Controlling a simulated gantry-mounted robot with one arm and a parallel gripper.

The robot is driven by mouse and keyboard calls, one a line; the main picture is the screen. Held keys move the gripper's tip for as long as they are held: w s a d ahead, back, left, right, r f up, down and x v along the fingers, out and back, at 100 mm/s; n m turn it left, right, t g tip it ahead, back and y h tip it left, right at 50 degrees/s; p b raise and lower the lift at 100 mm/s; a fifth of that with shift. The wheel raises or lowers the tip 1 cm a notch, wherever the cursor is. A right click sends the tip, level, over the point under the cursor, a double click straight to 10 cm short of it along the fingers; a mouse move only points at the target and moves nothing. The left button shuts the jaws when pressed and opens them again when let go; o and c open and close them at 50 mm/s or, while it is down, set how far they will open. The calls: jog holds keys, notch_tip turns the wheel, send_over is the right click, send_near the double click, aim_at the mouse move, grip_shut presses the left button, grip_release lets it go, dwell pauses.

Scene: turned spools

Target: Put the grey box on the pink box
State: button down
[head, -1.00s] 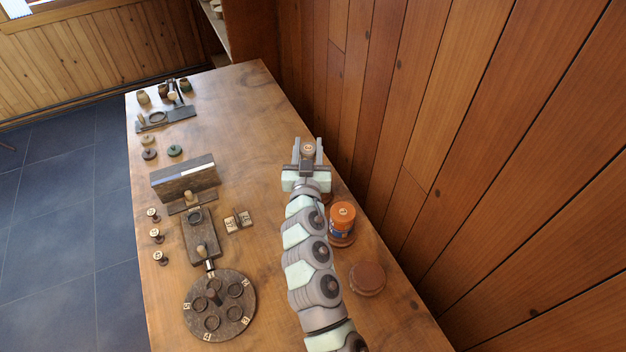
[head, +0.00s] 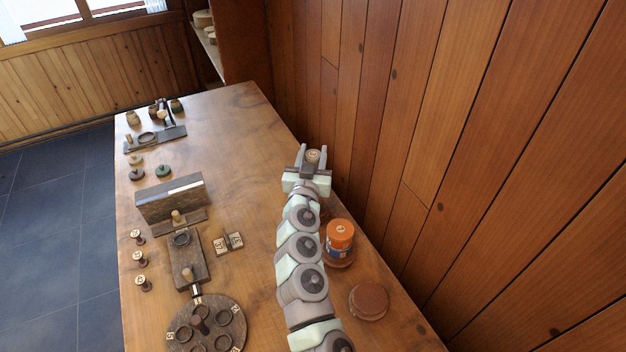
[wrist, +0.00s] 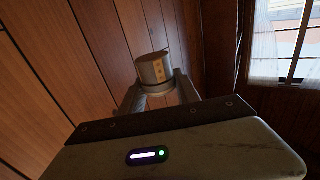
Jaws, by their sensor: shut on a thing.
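My gripper (head: 312,158) is over the right side of the table near the wood wall. It is shut on a small round wooden spool (head: 313,156) with a pale marked top. In the wrist view the spool (wrist: 153,70) stands between the two fingers, with a marked label on its side. I cannot make out a grey box or a pink box by those colours. A long grey-brown block (head: 170,200) stands on the left of the table.
An orange-lidded jar (head: 340,240) and a round brown lid (head: 368,301) are right of my arm. The far table middle is clear.

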notch_tip(320, 180, down, 8)
jog(key=shift+r+b, duration=0.15)
jog(key=shift+b, duration=1.1)
jog(key=shift+f+b, duration=0.25)
jog(key=shift+b, duration=0.05)
jog(key=c, duration=0.9)
grip_release()
jog(key=shift+r, duration=0.1)
jog(key=shift+r+p, duration=0.2)
jog(key=shift+p, duration=0.15)
jog(key=shift+s+a+f, duration=0.1)
jog(key=shift+s+a, duration=0.1)
jog(key=shift+s, duration=1.2)
jog(key=shift+s+a, duration=0.15)
jog(key=shift+s, duration=1.2)
